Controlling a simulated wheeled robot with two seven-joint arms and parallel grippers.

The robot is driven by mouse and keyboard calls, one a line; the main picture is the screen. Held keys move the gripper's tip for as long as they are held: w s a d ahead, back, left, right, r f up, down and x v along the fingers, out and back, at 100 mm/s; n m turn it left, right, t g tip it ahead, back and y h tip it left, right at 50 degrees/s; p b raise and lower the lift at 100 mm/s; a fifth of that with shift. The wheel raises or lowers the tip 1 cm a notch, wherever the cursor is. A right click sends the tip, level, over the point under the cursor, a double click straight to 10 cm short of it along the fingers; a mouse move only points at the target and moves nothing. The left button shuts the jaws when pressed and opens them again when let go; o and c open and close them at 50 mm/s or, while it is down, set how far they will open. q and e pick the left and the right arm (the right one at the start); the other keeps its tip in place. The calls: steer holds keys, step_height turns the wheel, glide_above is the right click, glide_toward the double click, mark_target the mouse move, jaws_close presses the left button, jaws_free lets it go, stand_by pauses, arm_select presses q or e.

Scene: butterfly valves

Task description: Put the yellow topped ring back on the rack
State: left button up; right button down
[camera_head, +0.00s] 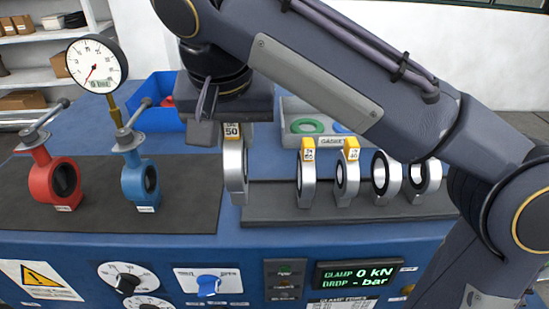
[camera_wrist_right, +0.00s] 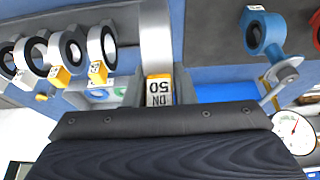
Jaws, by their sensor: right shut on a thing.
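My right gripper (camera_head: 218,125) is shut on the yellow-topped ring (camera_head: 235,172), a grey ring whose tag reads 50. The ring hangs upright, seen nearly edge-on, at the left end of the dark rack (camera_head: 270,215); I cannot tell if it touches anything. In the right wrist view the ring (camera_wrist_right: 156,35) and its yellow "DN 50" tag (camera_wrist_right: 159,90) sit between the fingers of the right gripper (camera_wrist_right: 158,92). Several other grey rings stand upright along the rack, two with yellow tags: one ring (camera_head: 307,190) and another (camera_head: 341,190). My left gripper is not in view.
A red valve (camera_head: 42,183) and a blue valve (camera_head: 132,183) stand on a dark mat (camera_head: 95,225) to the left. A pressure gauge (camera_head: 97,64), a blue bin (camera_head: 150,88) and a grey gasket tray (camera_head: 292,106) are behind. My right arm covers the back right.

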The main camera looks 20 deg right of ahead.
steer(key=w+d+f, duration=0.6)
steer(key=w+f, duration=0.1)
steer(key=f, duration=0.4)
steer(key=shift+w+d, duration=0.15)
steer(key=shift+w, duration=0.25)
steer(key=shift+f, duration=0.15)
steer(key=shift+f, duration=0.15)
steer(key=c, duration=1.2)
jaws_free()
